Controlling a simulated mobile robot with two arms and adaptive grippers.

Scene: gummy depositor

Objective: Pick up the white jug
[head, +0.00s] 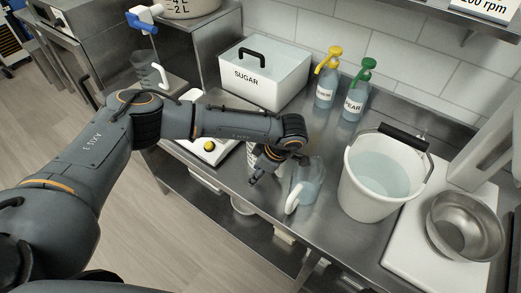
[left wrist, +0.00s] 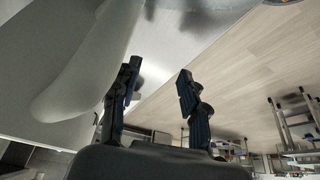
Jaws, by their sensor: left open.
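A pale, see-through jug (head: 311,182) with a white handle (head: 292,199) stands on the steel counter, left of the white bucket. My left gripper (head: 272,168) is beside the jug, on its left, with its fingers apart and nothing seen between them. The arm's end hides part of the jug's upper left. In the left wrist view the open fingers (left wrist: 157,75) show, and a large pale rounded shape (left wrist: 88,75) lies close on their left; it looks like the jug's handle, but I cannot be sure. My right gripper is not in view.
A white bucket (head: 357,202) of liquid stands right of the jug, with a steel bowl (head: 466,226) beyond it. A white scale (head: 190,148) is at left. The counter's front edge is close.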

